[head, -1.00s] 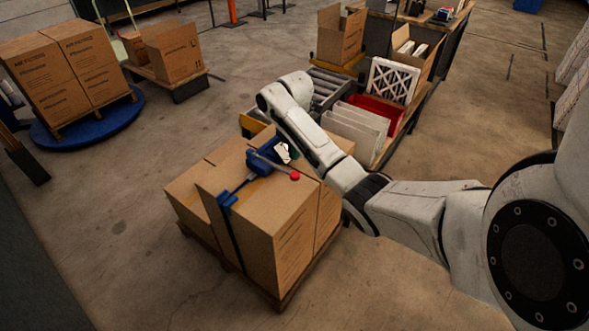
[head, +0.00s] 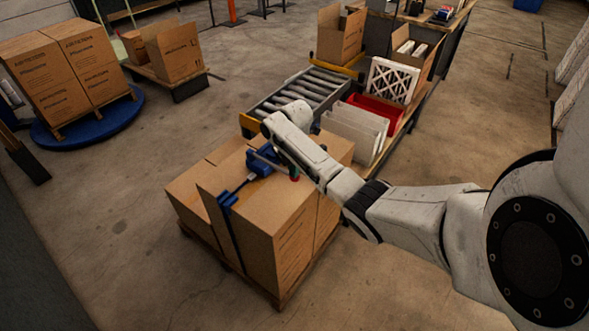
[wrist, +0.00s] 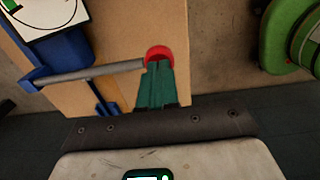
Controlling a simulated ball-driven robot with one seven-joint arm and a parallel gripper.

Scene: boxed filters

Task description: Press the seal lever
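The seal lever is a grey bar (wrist: 95,72) with a red knob (wrist: 158,53) at its end. It also shows in the head view, with its knob (head: 294,179) partly hidden by my gripper. The lever belongs to a blue sealing tool (head: 261,162) on top of the strapped boxes (head: 250,212). My gripper (wrist: 155,73) has its green fingers close together, with nothing visible between them. The fingertips overlap the near side of the red knob in the wrist view; I cannot tell whether they touch it.
The boxes stand on a wooden pallet (head: 284,298), with a dark blue strap around them. A roller conveyor (head: 300,90) and a bench with filters (head: 390,80) are behind. A green round object (wrist: 290,35) is at the wrist view's upper right.

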